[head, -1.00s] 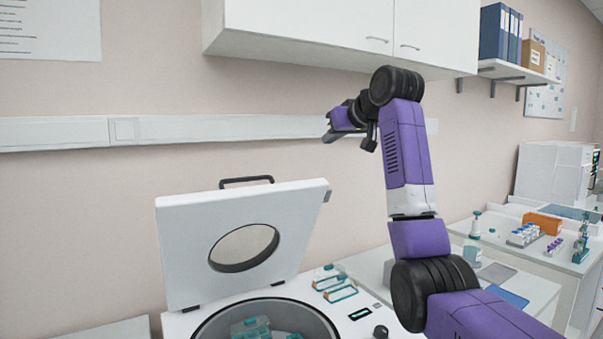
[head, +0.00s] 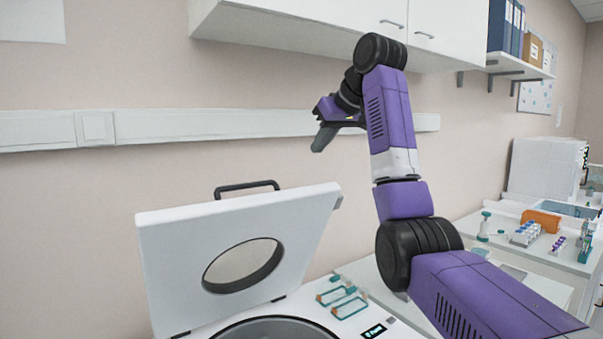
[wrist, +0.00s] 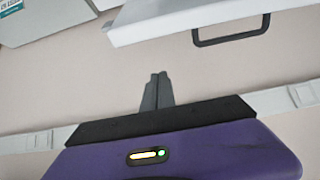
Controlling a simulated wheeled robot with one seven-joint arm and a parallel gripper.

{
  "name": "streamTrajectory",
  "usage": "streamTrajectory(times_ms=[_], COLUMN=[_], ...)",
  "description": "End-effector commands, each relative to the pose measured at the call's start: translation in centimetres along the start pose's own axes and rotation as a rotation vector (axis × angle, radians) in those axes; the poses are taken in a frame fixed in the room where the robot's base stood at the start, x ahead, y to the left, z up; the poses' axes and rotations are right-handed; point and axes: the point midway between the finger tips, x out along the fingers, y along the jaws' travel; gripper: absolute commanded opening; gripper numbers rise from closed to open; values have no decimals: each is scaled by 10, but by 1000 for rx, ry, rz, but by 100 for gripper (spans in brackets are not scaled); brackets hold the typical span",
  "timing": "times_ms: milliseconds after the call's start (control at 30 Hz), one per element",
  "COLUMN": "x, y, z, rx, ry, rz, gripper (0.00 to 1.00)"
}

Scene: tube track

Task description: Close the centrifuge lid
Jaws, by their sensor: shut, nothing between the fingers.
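The centrifuge lid (head: 180,260) is a white square panel with an oval window, standing open and tilted up from the white centrifuge body. A dark handle (head: 246,188) sits on its top edge. The centrifuge bowl (head: 275,328) shows partly at the bottom of the head view. My gripper (head: 318,146) is shut and empty, up to the right of the lid and apart from it. In the wrist view the closed fingertips (wrist: 158,78) point toward the lid's edge (wrist: 180,22), and the handle (wrist: 232,36) shows at the upper right.
Teal-framed racks (head: 342,298) lie on the surface right of the bowl. A wall cabinet (head: 320,25) hangs above my arm. A wall rail (head: 40,130) runs behind. A bench (head: 540,262) with tube racks and an orange box stands at right. Space above the lid is free.

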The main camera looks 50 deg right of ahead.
Motion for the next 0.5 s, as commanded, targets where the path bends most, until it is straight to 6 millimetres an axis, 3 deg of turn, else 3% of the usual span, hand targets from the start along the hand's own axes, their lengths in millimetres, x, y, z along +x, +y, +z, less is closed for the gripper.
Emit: streamTrajectory(times_ms=[167,500], x=[10,68], y=[0,0], z=[0,-1], rx=[0,0], ry=[-5,-6], rz=[-1,-2], gripper=[0,0])
